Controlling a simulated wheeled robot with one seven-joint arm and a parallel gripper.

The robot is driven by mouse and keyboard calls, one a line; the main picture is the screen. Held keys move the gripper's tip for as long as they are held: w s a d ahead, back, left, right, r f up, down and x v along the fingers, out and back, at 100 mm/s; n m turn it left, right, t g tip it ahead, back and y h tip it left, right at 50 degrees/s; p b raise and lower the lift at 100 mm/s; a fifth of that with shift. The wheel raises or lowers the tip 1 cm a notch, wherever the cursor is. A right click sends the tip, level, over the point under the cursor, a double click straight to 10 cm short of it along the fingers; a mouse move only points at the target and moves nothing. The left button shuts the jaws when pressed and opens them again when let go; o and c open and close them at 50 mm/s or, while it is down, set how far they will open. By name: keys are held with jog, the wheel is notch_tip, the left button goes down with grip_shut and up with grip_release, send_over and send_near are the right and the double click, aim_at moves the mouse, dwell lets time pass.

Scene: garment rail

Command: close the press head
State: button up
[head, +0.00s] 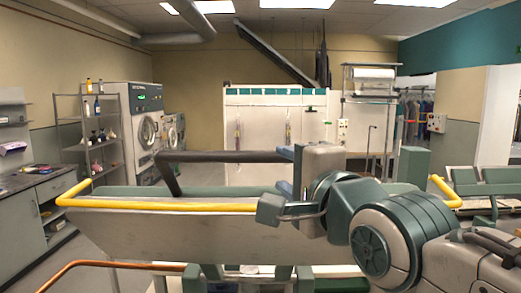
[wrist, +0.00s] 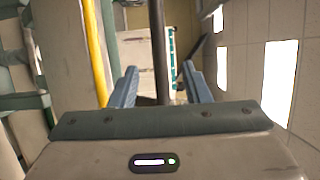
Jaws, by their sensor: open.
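The press head (head: 225,235) is a broad grey panel with a green pad edge along its top and a yellow rail (head: 150,204) in front. It looks tilted up. A dark handle bar (head: 225,156) runs level above it and bends down to it at the left. My gripper (head: 284,169) is at the bar's right end. In the wrist view my gripper (wrist: 158,70) has its two blue fingers apart, with the dark bar (wrist: 160,45) seen between them and gaps on both sides. I cannot tell how deep the bar sits between the fingers. My arm hides the panel's right part.
A copper-coloured pipe (head: 110,265) and green machine parts lie below the panel. A shelf rack (head: 100,140) and a washer (head: 145,125) stand back left, and a counter (head: 30,215) at the left. A white cabinet (head: 262,135) is behind the bar. Another green-padded machine (head: 480,185) is at the right.

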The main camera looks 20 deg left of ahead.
aim_at(264, 160)
jog(key=p+x, duration=0.4)
jog(key=x, duration=0.8)
jog(key=shift+w+a, duration=0.1)
jog(key=shift+a, duration=0.15)
jog(key=shift+f, duration=0.15)
grip_shut()
